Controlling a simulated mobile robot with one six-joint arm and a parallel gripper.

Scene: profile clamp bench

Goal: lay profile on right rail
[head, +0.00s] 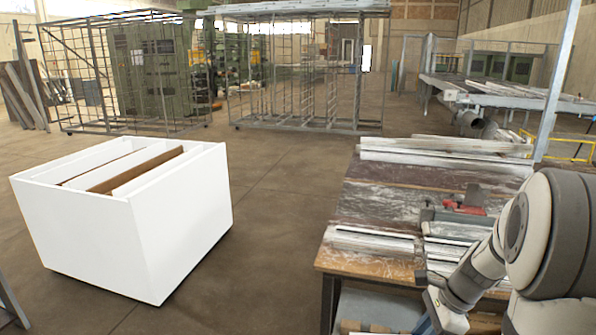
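Several long silver profiles lie across the workbench (395,205) on the right in the head view. One pale profile (372,241) lies near the bench's front left edge, and more long ones (445,162) lie along its back. A red clamp-like tool (465,206) sits on the bench at mid-depth. My gripper (423,276) seems to be the small dark grey part at the bench's front edge, beside my wrist. Its fingers are too small to make out, and I cannot see whether it holds anything. Which piece is the right rail is unclear; my arm hides the bench's front right.
A white open-topped box (130,225) with brown inner panels stands on the floor at left. Bare floor (265,220) separates it from the bench. Wire cage racks (300,75) stand behind. A grey post (557,80) rises at the bench's back right.

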